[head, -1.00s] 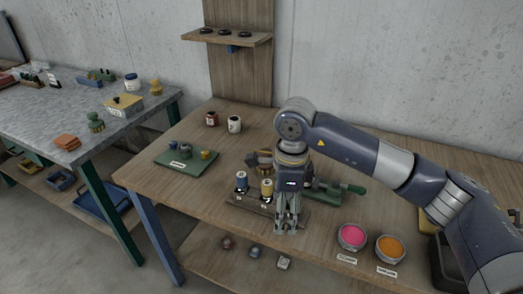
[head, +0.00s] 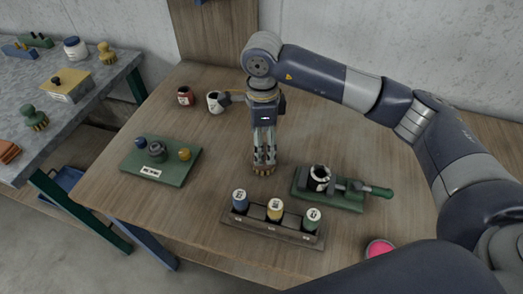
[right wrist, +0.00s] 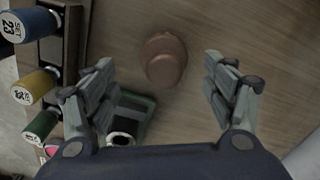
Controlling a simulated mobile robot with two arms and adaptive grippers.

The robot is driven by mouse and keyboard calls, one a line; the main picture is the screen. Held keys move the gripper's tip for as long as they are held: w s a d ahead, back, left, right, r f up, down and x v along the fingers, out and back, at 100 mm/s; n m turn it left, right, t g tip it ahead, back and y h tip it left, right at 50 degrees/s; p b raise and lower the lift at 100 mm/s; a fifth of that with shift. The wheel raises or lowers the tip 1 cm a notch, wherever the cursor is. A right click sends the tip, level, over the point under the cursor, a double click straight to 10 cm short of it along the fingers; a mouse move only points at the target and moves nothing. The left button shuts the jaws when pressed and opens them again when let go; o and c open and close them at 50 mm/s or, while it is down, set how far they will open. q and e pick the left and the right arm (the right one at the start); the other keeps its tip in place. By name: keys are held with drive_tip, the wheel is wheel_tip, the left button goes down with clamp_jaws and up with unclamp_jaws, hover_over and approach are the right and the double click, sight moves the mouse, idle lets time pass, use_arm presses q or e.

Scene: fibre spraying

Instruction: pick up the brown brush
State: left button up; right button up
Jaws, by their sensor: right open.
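The brown brush (right wrist: 165,60) stands on the wooden table, its rounded brown top showing in the right wrist view. In the head view only its bristly lower part (head: 264,171) shows, below my fingers. My right gripper (head: 264,157) points down over the brush. In the right wrist view its two fingers (right wrist: 168,92) are spread wide, with the brush in the gap beyond them and nothing held. I cannot tell how far the fingertips are above the brush. My left gripper is not in view.
A rack (head: 270,233) with blue, yellow and green spools stands in front. A green vise-like fixture (head: 330,203) is close on the right. A green tray (head: 150,172) lies left. Red (head: 184,97) and white (head: 214,103) jars stand behind. Bare table lies between tray and brush.

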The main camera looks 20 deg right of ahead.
wheel_tip(320, 180, down, 2)
drive_tip(key=shift+s, duration=0.15)
drive_tip(key=shift+f, duration=0.25)
drive_tip(key=f+p, duration=0.2)
drive_tip(key=f, duration=0.2)
drive_tip(key=shift+w+d+f+p, duration=0.15)
drive_tip(key=shift+w+p, duration=0.2)
drive_tip(key=shift+p, duration=0.05)
drive_tip(key=shift+f, duration=0.45)
drive_tip(key=shift+c, duration=0.2)
drive_tip(key=c, duration=1.1)
drive_tip(key=shift+r, duration=0.25)
wheel_tip(320, 180, up, 8)
drive_tip(key=b, duration=0.3)
drive_tip(key=shift+r, duration=0.25)
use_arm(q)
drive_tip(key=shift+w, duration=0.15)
use_arm(e)
drive_tip(key=shift+r, duration=0.55)
